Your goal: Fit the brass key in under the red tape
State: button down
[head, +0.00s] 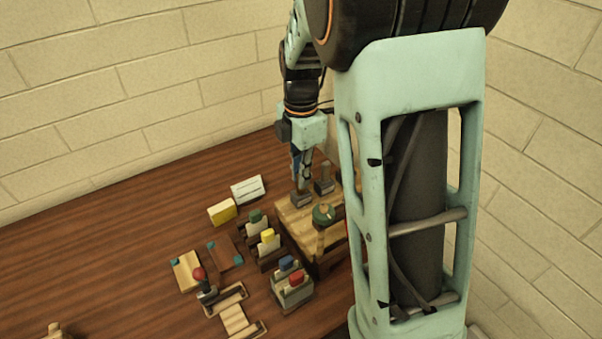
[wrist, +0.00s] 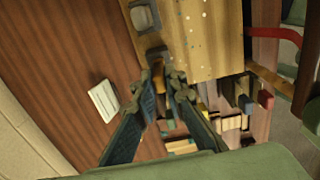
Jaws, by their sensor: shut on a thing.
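I cannot tell whether the block touches the board. A red strip (wrist: 275,32), likely the red tape, shows at the right of the board in the wrist view. In the head view only a red sliver (head: 347,228) shows beside my column. I cannot make out the brass key in either view.
A second dark block with an upright post (head: 324,184) stands close to my gripper. The table's left (head: 100,250) is mostly clear.

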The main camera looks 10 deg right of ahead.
jog(key=shift+r, duration=0.5)
dwell(0.6)
jog(key=shift+r+p, duration=1.5)
jog(key=shift+r, duration=0.4)
